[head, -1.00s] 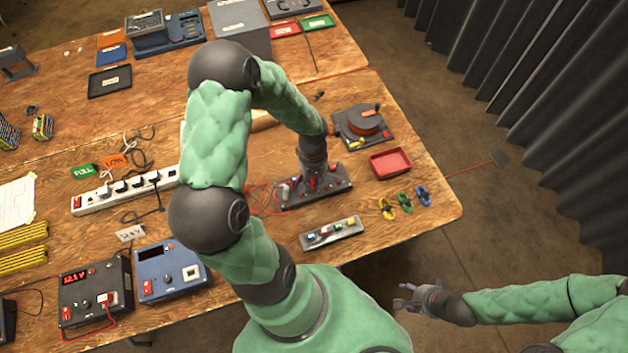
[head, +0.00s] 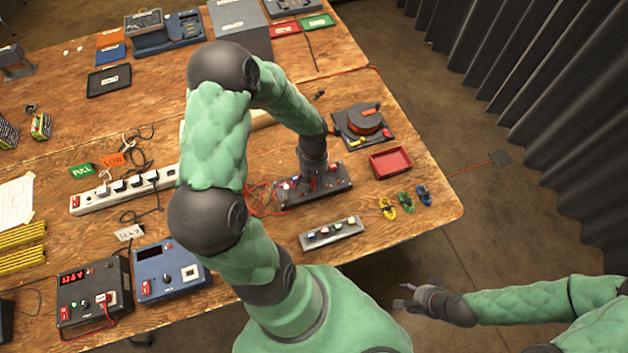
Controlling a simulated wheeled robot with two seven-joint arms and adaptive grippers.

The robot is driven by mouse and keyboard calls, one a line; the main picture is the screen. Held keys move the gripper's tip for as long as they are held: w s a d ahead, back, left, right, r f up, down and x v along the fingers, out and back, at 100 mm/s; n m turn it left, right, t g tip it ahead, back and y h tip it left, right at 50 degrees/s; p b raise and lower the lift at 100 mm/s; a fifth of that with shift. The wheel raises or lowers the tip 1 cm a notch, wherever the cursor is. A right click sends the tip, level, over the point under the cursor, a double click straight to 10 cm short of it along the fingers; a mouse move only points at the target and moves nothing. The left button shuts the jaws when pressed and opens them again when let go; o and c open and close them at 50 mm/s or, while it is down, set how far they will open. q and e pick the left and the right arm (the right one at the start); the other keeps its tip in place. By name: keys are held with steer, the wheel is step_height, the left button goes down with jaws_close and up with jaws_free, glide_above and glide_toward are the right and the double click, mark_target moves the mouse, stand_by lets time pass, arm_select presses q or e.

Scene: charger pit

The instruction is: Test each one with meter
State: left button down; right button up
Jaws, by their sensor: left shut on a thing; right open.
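My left gripper (head: 319,186) is low over a long dark unit (head: 340,185) with red parts. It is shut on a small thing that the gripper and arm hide. A grey strip (head: 331,234) with several small coloured pieces lies in front of the dark unit. I cannot tell which of these is the meter. My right gripper (head: 405,296) is open and empty, off the table's front edge.
A red tray (head: 390,162), yellow, green and blue clips (head: 405,201), and a dark base with an orange-topped round part (head: 362,125) lie at right. A white power strip (head: 125,188) and green FULL and orange LOW cards (head: 81,170) lie left. Red cables run beside the dark unit.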

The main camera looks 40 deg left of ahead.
arm_select(q)
steer(key=shift+f+b, duration=0.7)
steer(key=shift+b, duration=0.05)
stand_by(1.2)
steer(key=c, duration=0.8)
jaws_free()
steer(key=shift+r, duration=0.1)
steer(key=shift+r+p, duration=2.75)
steer(key=shift+r, duration=1)
